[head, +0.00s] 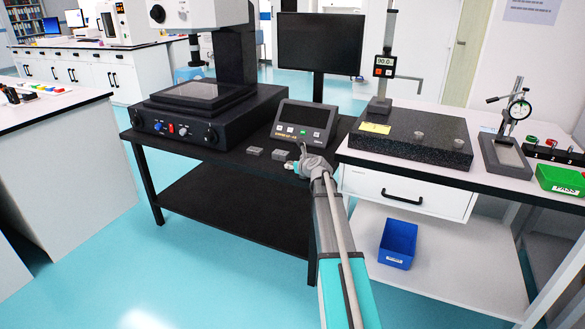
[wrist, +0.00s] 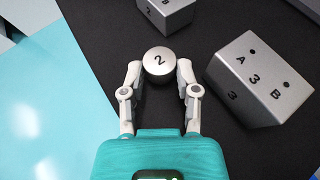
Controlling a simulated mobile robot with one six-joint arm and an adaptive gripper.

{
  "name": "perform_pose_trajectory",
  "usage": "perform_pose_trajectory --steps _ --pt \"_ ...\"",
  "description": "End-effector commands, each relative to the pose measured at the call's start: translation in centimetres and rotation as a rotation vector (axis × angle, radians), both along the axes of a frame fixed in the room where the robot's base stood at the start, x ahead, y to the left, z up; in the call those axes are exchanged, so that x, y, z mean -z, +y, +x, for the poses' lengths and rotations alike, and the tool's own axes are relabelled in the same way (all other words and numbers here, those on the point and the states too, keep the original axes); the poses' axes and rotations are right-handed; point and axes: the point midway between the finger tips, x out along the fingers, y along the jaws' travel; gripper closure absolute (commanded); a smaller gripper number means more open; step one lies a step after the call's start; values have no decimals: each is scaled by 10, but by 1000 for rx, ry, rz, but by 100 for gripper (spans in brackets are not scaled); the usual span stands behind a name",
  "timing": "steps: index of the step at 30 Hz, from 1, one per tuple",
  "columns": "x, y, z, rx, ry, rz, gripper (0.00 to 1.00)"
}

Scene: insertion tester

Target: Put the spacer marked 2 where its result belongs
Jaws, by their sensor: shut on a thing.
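The spacer marked 2 (wrist: 158,61) is a round silver piece, its number facing up in the wrist view. My gripper (wrist: 159,72) is shut on it, with one finger on each side. In the head view my gripper (head: 298,166) is low over the front edge of the black table (head: 240,165), beside two small grey blocks. I cannot tell whether the spacer touches the table top. A green bin marked PASS (head: 562,181) is on the white bench at the far right. A blue bin (head: 398,245) with an unreadable label is on the shelf below.
A grey block marked A, 3, B (wrist: 262,78) is close right of my gripper; another block (wrist: 166,15) is just beyond. A control panel with a screen (head: 304,120) stands behind. The granite plate (head: 410,130) carries a yellow note and two small round pieces. A dial gauge (head: 518,110) stands right.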

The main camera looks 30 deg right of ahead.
Motion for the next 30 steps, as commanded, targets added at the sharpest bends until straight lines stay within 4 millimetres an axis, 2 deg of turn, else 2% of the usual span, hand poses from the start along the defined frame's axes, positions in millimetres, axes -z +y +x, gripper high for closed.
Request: perform_pose_trajectory --steps 8,9,14,15,30 --pt "3 0 0 0 0 0 100" --pt "4 0 0 0 0 0 57" --pt "3 0 0 0 0 0 27" --pt "3 0 0 0 0 0 24" --pt "0 0 0 0 0 0 24"
